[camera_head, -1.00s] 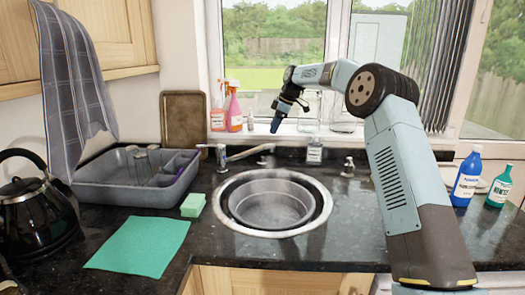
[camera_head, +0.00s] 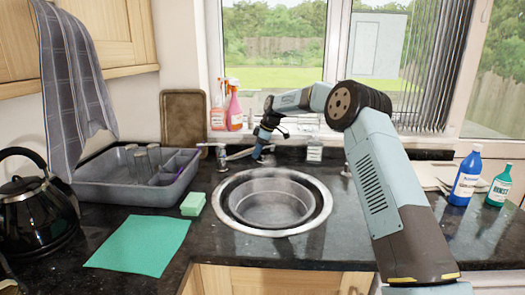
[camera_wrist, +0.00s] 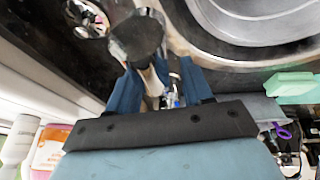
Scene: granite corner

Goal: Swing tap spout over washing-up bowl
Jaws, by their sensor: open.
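The chrome tap stands behind the sink, and its spout (camera_head: 239,155) runs low to the right along the back edge. My gripper (camera_head: 261,155) is open, pointing down at the right part of the tap. In the wrist view, my open blue fingers (camera_wrist: 160,88) lie on either side of a narrow metal part of the tap; I cannot tell whether they touch it. A dark rounded metal end (camera_wrist: 138,36) shows just beyond them. The round washing-up bowl (camera_head: 270,207) sits in the sink, in front of the gripper. Its pale rim (camera_wrist: 215,45) shows in the wrist view.
A grey dish rack (camera_head: 105,195) stands left of the sink, with a green sponge (camera_head: 193,203) and green cloth (camera_head: 138,245) nearby. Spray bottles (camera_head: 234,108) stand on the sill behind. Blue (camera_head: 466,178) and green (camera_head: 499,186) bottles stand right.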

